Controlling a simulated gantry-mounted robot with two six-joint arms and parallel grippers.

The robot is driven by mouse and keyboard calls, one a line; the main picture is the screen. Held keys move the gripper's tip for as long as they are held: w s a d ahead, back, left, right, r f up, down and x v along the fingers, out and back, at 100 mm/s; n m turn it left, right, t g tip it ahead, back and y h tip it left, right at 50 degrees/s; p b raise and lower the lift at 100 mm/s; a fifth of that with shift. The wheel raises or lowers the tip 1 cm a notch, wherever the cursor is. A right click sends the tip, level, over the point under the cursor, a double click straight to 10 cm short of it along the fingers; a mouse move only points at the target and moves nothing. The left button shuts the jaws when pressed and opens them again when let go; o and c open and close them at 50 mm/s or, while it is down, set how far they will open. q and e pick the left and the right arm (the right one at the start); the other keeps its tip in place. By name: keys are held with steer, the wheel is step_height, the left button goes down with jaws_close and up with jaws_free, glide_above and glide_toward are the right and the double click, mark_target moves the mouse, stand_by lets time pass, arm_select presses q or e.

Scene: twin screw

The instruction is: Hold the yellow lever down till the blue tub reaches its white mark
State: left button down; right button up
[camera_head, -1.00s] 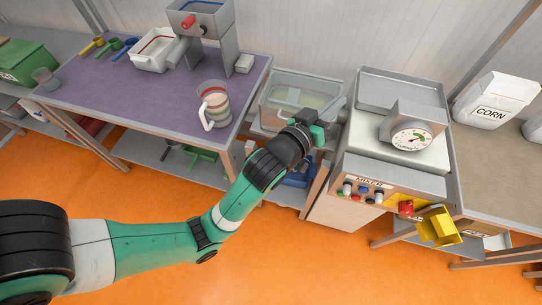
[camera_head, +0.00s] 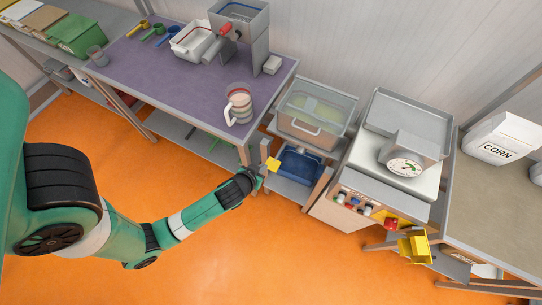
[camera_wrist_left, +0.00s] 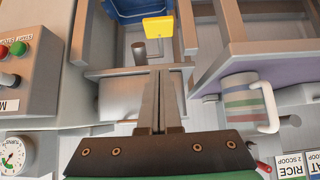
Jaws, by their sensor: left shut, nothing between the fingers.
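The yellow lever pad (camera_head: 273,164) sticks out at the left front of the stand under a clear hopper; it also shows near the top of the left wrist view (camera_wrist_left: 158,30). The blue tub (camera_head: 300,166) sits on the stand below the hopper, and its edge shows in the left wrist view (camera_wrist_left: 140,8). I cannot make out its white mark or its fill level. My left gripper (camera_head: 261,170) is shut and empty, close beside the lever pad. In the left wrist view the fingertips (camera_wrist_left: 160,72) appear apart from the pad. My right gripper is not in view.
The clear hopper (camera_head: 316,110) stands above the tub. The purple table (camera_head: 150,70) with a striped mug (camera_head: 238,104) is left of it. The mixer cabinet with a dial scale (camera_head: 404,167) and another yellow part (camera_head: 415,248) is on the right. Orange floor is free in front.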

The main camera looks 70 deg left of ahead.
arm_select(q)
steer(key=b, duration=0.5)
glide_above(274, 162)
steer(key=s+d, duration=0.2)
step_height(274, 162, down, 7)
steer(key=shift+a+f, duration=0.1)
steer(key=shift+f, duration=0.05)
step_height(274, 162, down, 2)
steer(key=shift+f+b, duration=0.25)
steer(key=shift+b, duration=0.45)
steer(key=shift+f, duration=0.5)
